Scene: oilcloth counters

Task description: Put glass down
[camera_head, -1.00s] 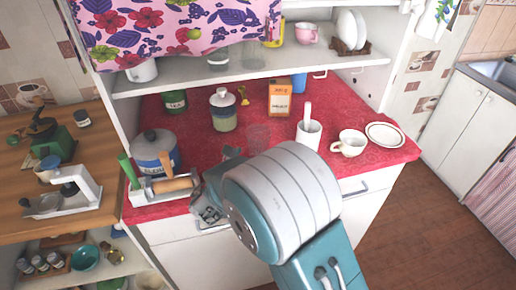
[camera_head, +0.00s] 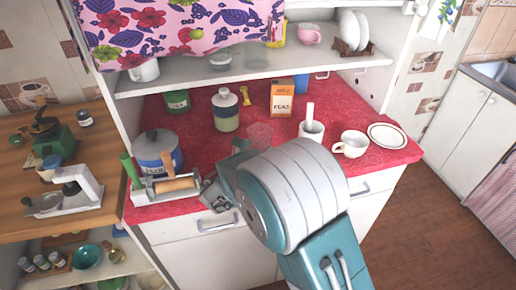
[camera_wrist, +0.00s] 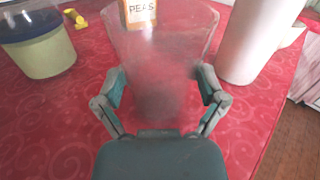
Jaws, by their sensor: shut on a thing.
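A clear, faintly reddish glass (camera_wrist: 160,60) stands between the two fingers of my gripper (camera_wrist: 160,88) in the wrist view, its wide rim upward. My gripper is shut on its sides. In the head view the glass (camera_head: 259,132) shows just beyond my wrist, over the red counter (camera_head: 200,147). My gripper's fingers are mostly hidden there behind my wrist. I cannot tell whether the base of the glass touches the cloth.
An orange PEAS box (camera_head: 281,98) and a lidded jar (camera_head: 225,110) stand behind the glass. A white mortar with pestle (camera_head: 311,130), a cup (camera_head: 350,144) and a plate (camera_head: 387,135) are to the right.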

